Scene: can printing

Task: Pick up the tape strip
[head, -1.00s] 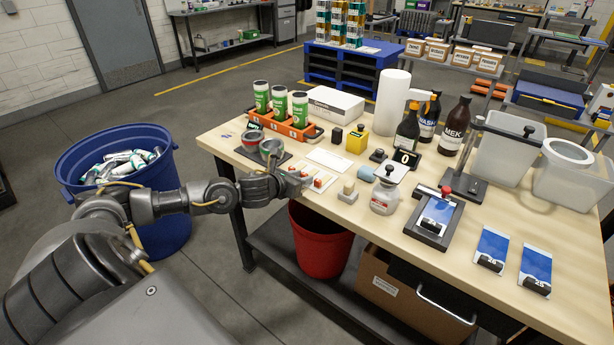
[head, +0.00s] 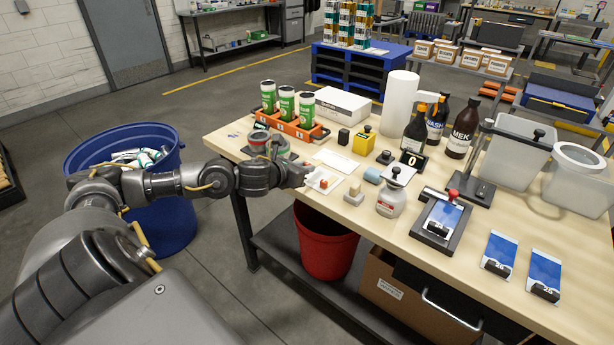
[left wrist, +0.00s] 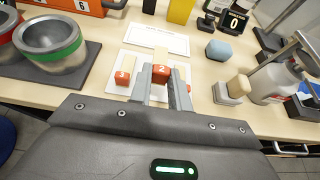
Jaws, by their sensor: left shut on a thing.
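My left gripper (left wrist: 162,84) is shut on the red tab marked 2 (left wrist: 161,71) in the left wrist view. A pale tape strip (left wrist: 161,54) extends from that tab, away from the gripper. The tab is at the white card (left wrist: 113,78); I cannot tell whether it is lifted. Beside it on the left lies another strip with a red tab marked 3 (left wrist: 122,78). A further red tab (left wrist: 188,88) is partly hidden behind the right finger. In the head view the left gripper (head: 306,174) is over the card (head: 333,178) and hides most tabs. My right gripper is not in view.
Two cups (left wrist: 50,42) on a dark mat stand close left. A blank-centred white sheet (left wrist: 156,39) lies behind the card. A beige-topped stamp (left wrist: 236,88) and a white bottle (head: 391,200) stand to the right. A red bin (head: 325,245) stands below the table's front edge.

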